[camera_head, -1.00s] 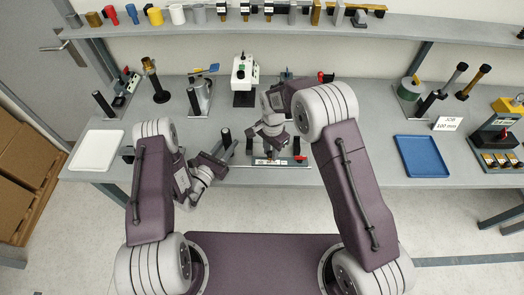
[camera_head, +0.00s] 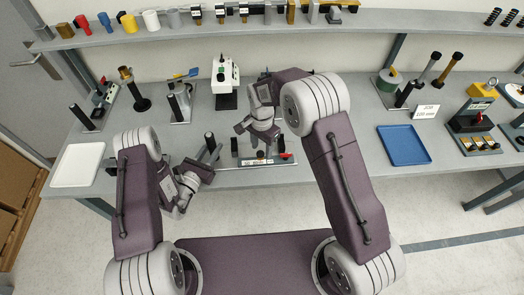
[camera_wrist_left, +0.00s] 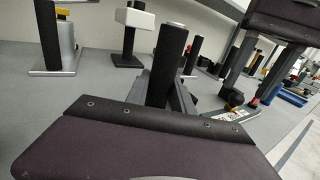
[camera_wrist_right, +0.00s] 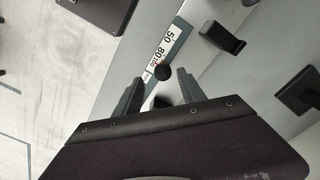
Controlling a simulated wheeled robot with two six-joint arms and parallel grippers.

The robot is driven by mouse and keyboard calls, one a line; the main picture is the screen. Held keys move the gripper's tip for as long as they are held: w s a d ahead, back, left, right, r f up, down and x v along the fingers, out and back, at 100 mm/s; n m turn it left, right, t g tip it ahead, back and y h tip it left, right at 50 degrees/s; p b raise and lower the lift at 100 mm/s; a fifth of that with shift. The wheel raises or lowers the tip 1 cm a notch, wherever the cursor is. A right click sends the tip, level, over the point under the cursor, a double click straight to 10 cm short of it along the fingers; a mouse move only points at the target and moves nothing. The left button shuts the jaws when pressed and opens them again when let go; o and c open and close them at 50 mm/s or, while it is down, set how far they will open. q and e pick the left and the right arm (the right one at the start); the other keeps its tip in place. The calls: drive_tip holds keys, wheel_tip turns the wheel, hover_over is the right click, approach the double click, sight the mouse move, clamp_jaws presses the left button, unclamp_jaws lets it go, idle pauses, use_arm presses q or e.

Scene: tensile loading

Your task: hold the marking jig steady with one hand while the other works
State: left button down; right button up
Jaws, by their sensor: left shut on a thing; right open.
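The marking jig (camera_head: 233,163) is a low grey plate with a number label and a red part at its right end, at the bench's front edge. A black upright post (camera_head: 210,142) stands at its left end. My left gripper (camera_head: 207,160) is shut on this post, which rises between the fingers in the left wrist view (camera_wrist_left: 162,85). My right gripper (camera_head: 264,143) is open above the jig. In the right wrist view its two fingers (camera_wrist_right: 160,92) point at the label (camera_wrist_right: 165,50) and a small black ball knob (camera_wrist_right: 162,72). Whether they touch the knob is unclear.
A white tray (camera_head: 78,165) lies left and a blue tray (camera_head: 404,146) right on the bench. A white instrument (camera_head: 225,75) stands behind the jig. Several posts and stands line the bench's back, below a loaded shelf (camera_head: 200,32). Bench surface left of the blue tray is clear.

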sight(262, 152)
use_arm(q)
drive_tip(key=shift+d, duration=0.1)
use_arm(e)
wheel_tip(262, 152, up, 9)
drive_tip(key=shift+r, duration=0.15)
use_arm(q)
drive_tip(key=c, duration=1)
unclamp_jaws()
